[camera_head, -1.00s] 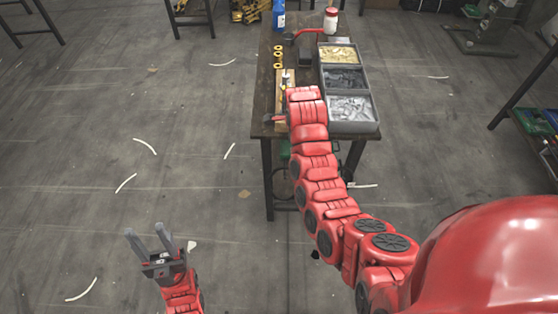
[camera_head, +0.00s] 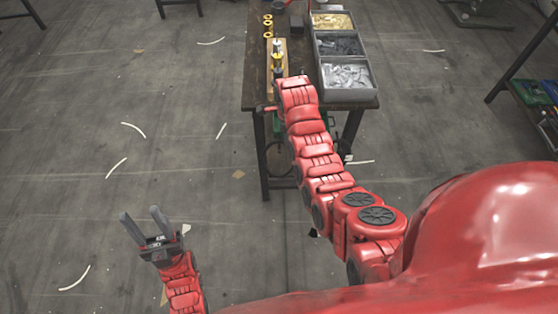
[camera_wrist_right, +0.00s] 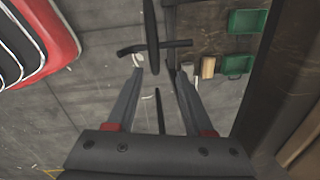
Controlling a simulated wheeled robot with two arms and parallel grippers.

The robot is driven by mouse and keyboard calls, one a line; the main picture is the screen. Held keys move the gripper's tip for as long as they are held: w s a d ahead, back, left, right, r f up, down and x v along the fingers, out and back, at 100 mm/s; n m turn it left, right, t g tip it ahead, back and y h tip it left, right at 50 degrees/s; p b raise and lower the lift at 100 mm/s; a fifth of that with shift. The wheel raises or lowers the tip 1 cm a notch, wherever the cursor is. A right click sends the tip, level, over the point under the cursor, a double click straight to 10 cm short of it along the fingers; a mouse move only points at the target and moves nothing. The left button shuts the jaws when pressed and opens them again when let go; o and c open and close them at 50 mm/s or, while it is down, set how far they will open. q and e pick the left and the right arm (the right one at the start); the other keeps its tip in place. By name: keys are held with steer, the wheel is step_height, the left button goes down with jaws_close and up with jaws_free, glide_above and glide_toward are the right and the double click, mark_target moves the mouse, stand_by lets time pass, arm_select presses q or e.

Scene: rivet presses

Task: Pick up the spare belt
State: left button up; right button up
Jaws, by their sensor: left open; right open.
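A thin dark loop, which looks like the spare belt (camera_head: 267,160), hangs below the near edge of the workbench, partly hidden by a leg and my right arm. In the right wrist view a dark upright strip (camera_wrist_right: 150,25), probably this belt seen edge-on, crosses a dark bar (camera_wrist_right: 170,45). My right gripper (camera_wrist_right: 160,73) is open, with the strip ahead of its fingertips and a lower strip showing between its fingers. I cannot tell if they touch. In the head view the right gripper is hidden by its arm. My left gripper (camera_head: 140,214) is open and empty over the floor.
The workbench (camera_head: 255,85) carries grey bins (camera_head: 345,96) of parts and a wooden strip (camera_head: 287,60) with fittings. Green bins (camera_wrist_right: 240,65) lie beyond the right gripper. A shelf rack (camera_head: 535,92) stands at right.

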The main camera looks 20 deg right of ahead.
steer(key=shift+a+f+p, duration=0.1)
steer(key=shift+f+p, duration=0.5)
steer(key=shift+f, duration=1.95)
jaws_close()
